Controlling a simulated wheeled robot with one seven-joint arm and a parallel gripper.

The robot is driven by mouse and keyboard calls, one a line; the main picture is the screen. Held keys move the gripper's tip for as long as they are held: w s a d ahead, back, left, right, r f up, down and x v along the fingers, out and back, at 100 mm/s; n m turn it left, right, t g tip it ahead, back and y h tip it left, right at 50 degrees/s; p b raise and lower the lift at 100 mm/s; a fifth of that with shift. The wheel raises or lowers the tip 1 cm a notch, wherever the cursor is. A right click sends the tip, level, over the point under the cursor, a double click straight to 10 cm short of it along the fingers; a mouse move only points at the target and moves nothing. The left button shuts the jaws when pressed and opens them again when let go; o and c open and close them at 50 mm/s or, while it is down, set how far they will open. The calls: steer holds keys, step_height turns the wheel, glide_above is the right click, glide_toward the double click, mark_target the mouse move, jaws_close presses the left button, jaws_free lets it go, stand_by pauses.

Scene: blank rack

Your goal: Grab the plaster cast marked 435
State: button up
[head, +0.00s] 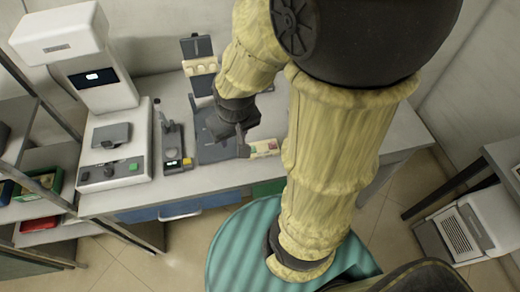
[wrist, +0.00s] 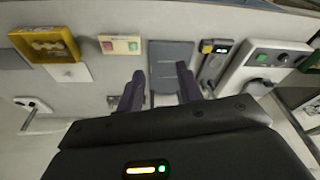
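No marking 435 is legible in either view. In the head view, several cream blocks (head: 201,66), possibly casts, sit in a dark upright rack (head: 196,47) at the back of the bench. In the wrist view, a yellow box (wrist: 71,37) at the left holds pale pieces too small to identify. My gripper (head: 236,134) is above the bench, in front of the rack and over a dark grey tray (head: 213,149). In the wrist view its two fingers (wrist: 159,90) are apart, with nothing held between them; the grey tray (wrist: 171,62) shows beyond.
A pale case with pink and green patches (head: 264,148) lies right of the tray. A small dark device (head: 175,147) and a tall white machine (head: 112,140) stand left. My arm hides the bench's right part. A teal round stool (head: 235,250) stands in front.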

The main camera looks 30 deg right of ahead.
steer(key=o, duration=0.7)
steer(key=shift+f, duration=0.15)
steer(key=shift+c, duration=0.2)
steer(key=shift+o, duration=1.3)
step_height(320, 180, down, 6)
steer(key=w+m+g+b, duration=0.1)
steer(key=w+m+g, duration=0.1)
steer(key=m, duration=0.3)
steer(key=shift+m+g+h, duration=0.4)
steer(key=w+f+m+g+h+b, duration=0.1)
steer(key=w+m+h, duration=0.3)
steer(key=m, duration=0.3)
steer(key=w+a+f+m+g+h+b, duration=0.1)
steer(key=w+f+m+h, duration=0.1)
steer(key=m, duration=0.6)
steer(key=shift+w+h+b, duration=0.35)
steer(key=shift+w+h, duration=0.5)
steer(key=shift+h, duration=0.05)
steer(key=shift+f, duration=0.1)
glide_toward(262, 150)
steer(key=x, duration=0.3)
steer(key=shift+w+d+f, duration=0.2)
steer(key=shift+w+d, duration=0.1)
